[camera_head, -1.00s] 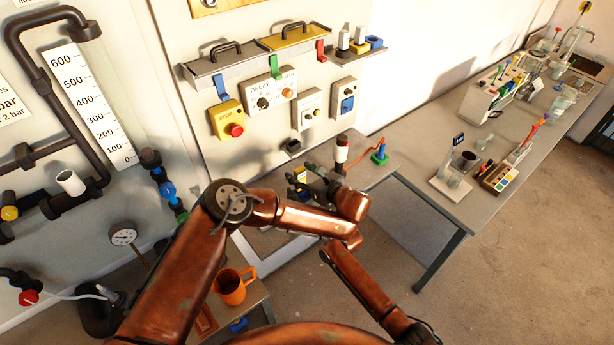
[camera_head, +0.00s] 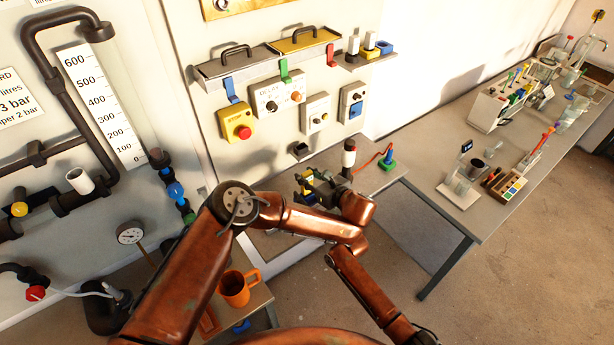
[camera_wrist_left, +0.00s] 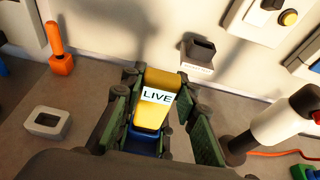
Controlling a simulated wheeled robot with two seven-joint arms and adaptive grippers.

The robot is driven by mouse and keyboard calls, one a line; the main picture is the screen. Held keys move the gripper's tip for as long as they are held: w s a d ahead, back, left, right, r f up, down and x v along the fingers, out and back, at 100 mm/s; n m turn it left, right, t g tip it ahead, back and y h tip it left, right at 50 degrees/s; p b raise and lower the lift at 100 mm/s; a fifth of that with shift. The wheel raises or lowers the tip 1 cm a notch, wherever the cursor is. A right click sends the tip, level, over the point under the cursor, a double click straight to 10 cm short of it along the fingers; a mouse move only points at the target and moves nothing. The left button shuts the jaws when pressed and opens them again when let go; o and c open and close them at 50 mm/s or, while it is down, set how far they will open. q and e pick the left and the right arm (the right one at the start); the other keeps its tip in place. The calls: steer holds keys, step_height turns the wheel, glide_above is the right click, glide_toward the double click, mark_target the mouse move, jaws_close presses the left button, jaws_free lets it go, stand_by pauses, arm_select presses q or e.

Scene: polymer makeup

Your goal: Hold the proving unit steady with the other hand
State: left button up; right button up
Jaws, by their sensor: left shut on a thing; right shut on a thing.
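A small yellow unit with a white LIVE label (camera_wrist_left: 156,97) stands upright on the bench, with blue at its base; I take it for the proving unit. In the left wrist view my left gripper (camera_wrist_left: 157,125) has its green-padded fingers on either side of it and is shut on it. The head view shows the unit's yellow top (camera_head: 308,176) small beside the dark left gripper (camera_head: 315,188). My right forearm passes behind my left wrist, and the right gripper is hidden there.
A white and dark cylinder (camera_wrist_left: 272,128) with a red cable stands close right of the left gripper. A grey-white open block (camera_wrist_left: 47,123) and an orange-handled tool (camera_wrist_left: 60,50) stand to the left. A dark wall socket (camera_wrist_left: 198,50) is just behind. The glassware bench (camera_head: 405,150) is further right.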

arm_select(q)
steer(key=shift+r, duration=0.7)
steer(key=shift+c, duration=0.6)
steer(key=shift+r, duration=2.05)
arm_select(e)
steer(key=o, duration=1.5)
steer(key=shift+c, duration=0.2)
steer(key=v, duration=1.2)
